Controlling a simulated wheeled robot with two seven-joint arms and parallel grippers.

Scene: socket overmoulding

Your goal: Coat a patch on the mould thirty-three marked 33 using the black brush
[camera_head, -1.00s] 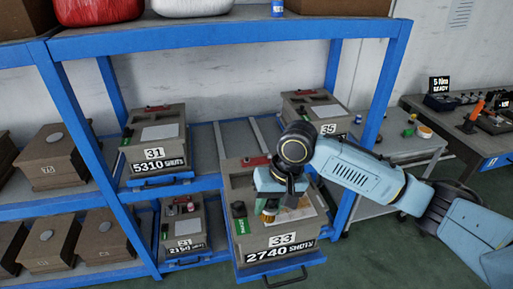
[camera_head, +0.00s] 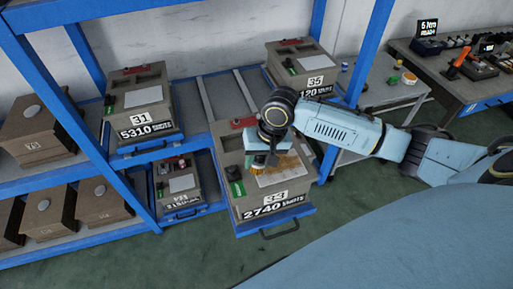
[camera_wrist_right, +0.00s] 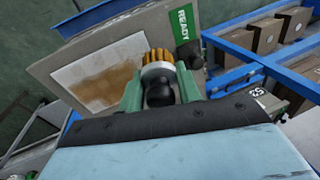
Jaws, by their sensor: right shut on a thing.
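The grey mould marked 33 (camera_head: 250,208) sits on a pulled-out blue shelf tray, with a 2740 shots label on its front. A pale rectangular patch (camera_head: 285,170) lies on its top. In the right wrist view the patch (camera_wrist_right: 97,78) has a brown, uneven film over much of it, with paler edges. My right gripper (camera_head: 266,156) is above the mould's top, shut on the black brush (camera_wrist_right: 158,92). The brush's golden bristles (camera_wrist_right: 158,57) point at the mould beside the patch; contact cannot be told. My left gripper is not in view.
Mould 31 (camera_head: 143,107) and mould 35 (camera_head: 302,78) stand on the blue rack, with a smaller mould (camera_head: 179,182) lower left. A green READY tag (camera_wrist_right: 183,27) is on mould 33. A grey side table (camera_head: 385,95) and workbench (camera_head: 445,70) stand right.

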